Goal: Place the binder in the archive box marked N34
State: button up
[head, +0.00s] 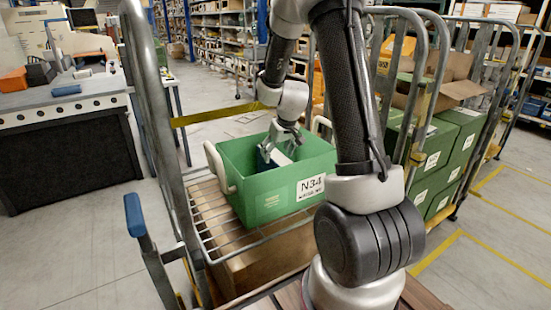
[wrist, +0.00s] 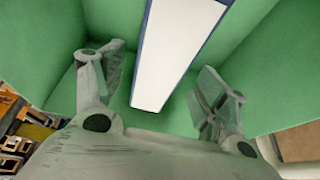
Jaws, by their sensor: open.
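The green archive box (head: 262,203) stands on a cart's wire shelf and carries a white label reading N34 (head: 310,187). The binder (head: 276,156), dark blue with a white face, is inside the box. In the wrist view the binder (wrist: 177,50) stretches from the top edge down to between my fingers, with green walls (wrist: 45,50) around it. My gripper (head: 283,150) is inside the box opening, over the binder. In the wrist view my gripper (wrist: 160,95) is open, one finger on each side of the binder, with visible gaps.
The box has pale handles, one at its left (head: 218,166). Cart rails (head: 165,130) rise at the left and a yellow strap (head: 220,113) runs behind. More green boxes (head: 436,145) are stacked at the right. A dark workbench (head: 65,130) stands at the left.

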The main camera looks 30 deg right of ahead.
jog(key=v, duration=0.7)
jog(key=shift+s+r, duration=0.15)
jog(key=shift+r, duration=0.2)
jog(key=s+a+r, duration=0.3)
jog(key=s+r, duration=0.3)
jog(key=s, duration=0.1)
jog(key=s+a+r, duration=0.3)
jog(key=s+r, duration=0.2)
jog(key=s, duration=0.1)
jog(key=s+a+r, duration=0.1)
jog(key=s+r, duration=0.1)
jog(key=s, duration=1.3)
jog(key=shift+a+r, duration=0.15)
jog(key=shift+r, duration=0.1)
